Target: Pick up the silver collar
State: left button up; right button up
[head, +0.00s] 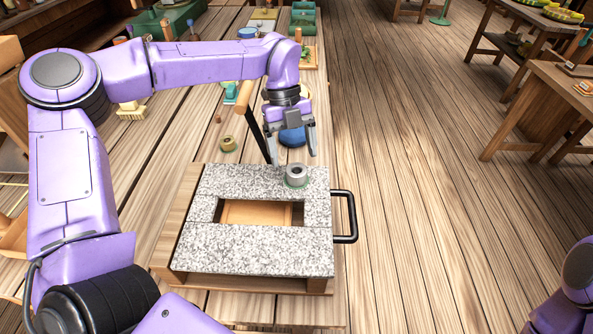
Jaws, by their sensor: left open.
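The silver collar (296,174), a short grey ring with a hole in its top, sits upright on a green ring mark at the back right corner of a speckled granite slab (255,250). My left gripper (293,158) points down with its fingers apart, just above and behind the collar. It appears empty. I cannot tell whether the fingertips reach down beside the collar. My right gripper is out of view; only a purple part of my right arm shows at the lower right edge.
The slab has a rectangular opening with wood inside and a black handle (352,217) on its right. A brass collar (228,144), a blue round thing (292,137) and a wooden-handled hammer-like tool (244,98) lie behind it. Plank floor (420,180) lies open to the right.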

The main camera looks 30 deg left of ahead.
aim_at(297, 172)
pick_arm(q)
jog(key=x, duration=0.1)
jog(key=p+x, duration=0.1)
jog(key=x, duration=0.1)
jog(key=w+x, duration=0.1)
jog(key=x, duration=0.1)
jog(key=shift+f+p, duration=0.3)
jog(key=shift+f, duration=0.15)
jog(key=shift+s+r, duration=0.1)
jog(key=shift+s, duration=0.25)
jog(key=shift+w, duration=0.1)
jog(key=c, duration=1.4)
jog(key=shift+o, duration=0.2)
